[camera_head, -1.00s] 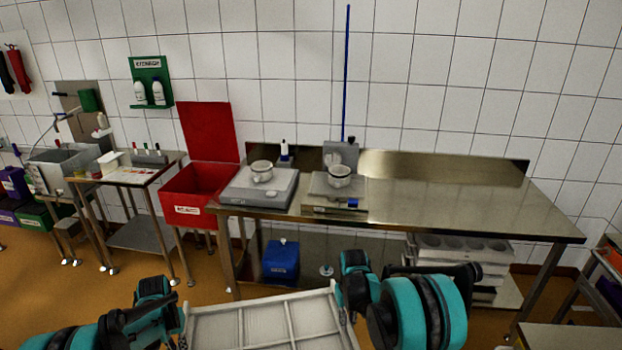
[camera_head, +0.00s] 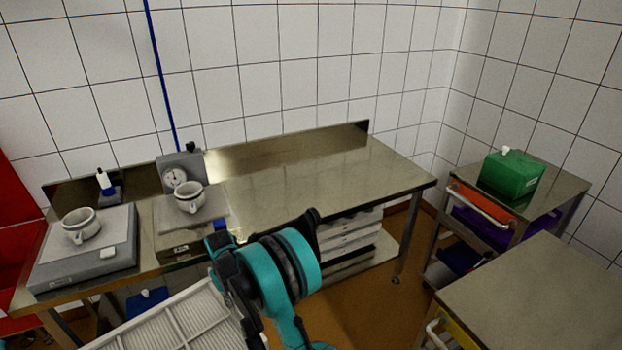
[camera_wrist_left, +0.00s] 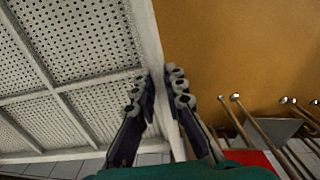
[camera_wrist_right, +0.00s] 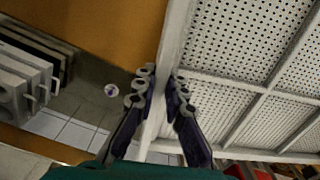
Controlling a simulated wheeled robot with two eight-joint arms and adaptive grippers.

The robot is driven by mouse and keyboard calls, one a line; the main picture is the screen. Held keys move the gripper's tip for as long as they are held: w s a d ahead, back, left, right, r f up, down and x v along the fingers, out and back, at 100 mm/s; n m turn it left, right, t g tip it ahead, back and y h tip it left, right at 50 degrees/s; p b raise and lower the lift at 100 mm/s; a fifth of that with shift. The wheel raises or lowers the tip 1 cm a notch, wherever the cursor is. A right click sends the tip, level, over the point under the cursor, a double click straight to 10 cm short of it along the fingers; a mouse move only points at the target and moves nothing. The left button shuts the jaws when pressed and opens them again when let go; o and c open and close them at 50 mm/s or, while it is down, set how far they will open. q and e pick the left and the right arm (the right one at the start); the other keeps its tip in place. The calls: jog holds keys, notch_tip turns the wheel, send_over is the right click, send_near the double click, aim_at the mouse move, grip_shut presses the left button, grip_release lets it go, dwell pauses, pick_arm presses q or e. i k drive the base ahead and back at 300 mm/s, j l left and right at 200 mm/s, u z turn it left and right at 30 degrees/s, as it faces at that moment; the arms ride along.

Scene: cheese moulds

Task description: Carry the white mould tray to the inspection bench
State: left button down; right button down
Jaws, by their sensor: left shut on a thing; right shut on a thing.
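The white mould tray (camera_head: 172,322) shows at the bottom of the head view, a flat frame with ribs and a perforated floor. My right gripper (camera_wrist_right: 158,84) is shut on one rim of the tray, with a finger on each side of the wall. My left gripper (camera_wrist_left: 164,84) is shut on the opposite rim in the left wrist view; it is out of the head view. The tray is held above the floor, in front of a long steel bench (camera_head: 318,178). The tray's near part is cut off by the head view's edge.
On the steel bench stand a grey scale with a white cup (camera_head: 81,225), a second cup (camera_head: 189,197) and a dial gauge (camera_head: 176,178). The bench's right half is bare. At right are a cart with a green box (camera_head: 511,174) and a bare steel table (camera_head: 540,295).

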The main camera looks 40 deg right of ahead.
aim_at(301, 192)
jog(key=i+z, duration=0.1)
jog(key=z, duration=0.75)
